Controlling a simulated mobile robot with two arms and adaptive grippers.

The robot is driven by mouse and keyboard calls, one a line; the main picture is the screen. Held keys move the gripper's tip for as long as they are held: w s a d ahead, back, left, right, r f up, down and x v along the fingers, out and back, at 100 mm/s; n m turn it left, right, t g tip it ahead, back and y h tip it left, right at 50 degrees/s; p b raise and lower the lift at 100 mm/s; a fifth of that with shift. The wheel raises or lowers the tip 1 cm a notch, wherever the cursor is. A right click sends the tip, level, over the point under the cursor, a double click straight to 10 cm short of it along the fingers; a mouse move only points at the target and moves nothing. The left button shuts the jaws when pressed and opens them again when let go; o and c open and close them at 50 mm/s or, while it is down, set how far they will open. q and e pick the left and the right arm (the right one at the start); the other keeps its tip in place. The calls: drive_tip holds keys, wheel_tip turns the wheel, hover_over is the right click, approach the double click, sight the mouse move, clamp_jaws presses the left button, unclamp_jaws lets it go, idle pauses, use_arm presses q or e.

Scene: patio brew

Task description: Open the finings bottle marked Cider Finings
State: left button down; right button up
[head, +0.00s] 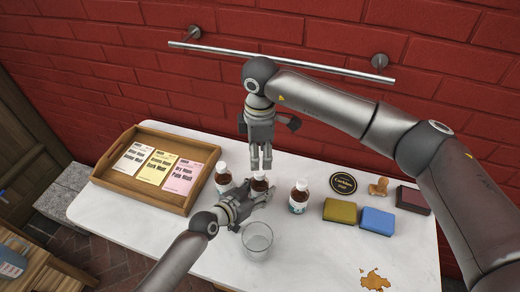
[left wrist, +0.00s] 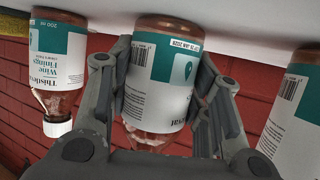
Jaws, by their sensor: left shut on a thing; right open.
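Three brown finings bottles with white caps stand in a row on the white table: a left one (head: 223,180), a middle one (head: 260,185) and a right one (head: 299,197). My left gripper (head: 255,199) is shut around the middle bottle's body. In the left wrist view this held bottle (left wrist: 160,85) appears upside down between the fingers, barcode side showing; its product name is out of sight. A neighbouring bottle (left wrist: 62,70) there reads Wine Finings. "Cider Finings" is not readable anywhere. My right gripper (head: 261,167) is open, pointing down at the middle bottle's top, and partly hides it.
A wooden tray (head: 128,193) with three malt packets is at the left. A round black sign (head: 343,183), a wooden stamp (head: 378,187), a dark box (head: 412,200), a yellow sponge (head: 340,211) and a blue sponge (head: 377,221) lie right. An empty glass (head: 257,240) stands in front, near my left gripper.

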sight(260, 172)
wheel_tip(260, 172, down, 7)
drive_tip(key=shift+f, duration=0.15)
idle(0.4)
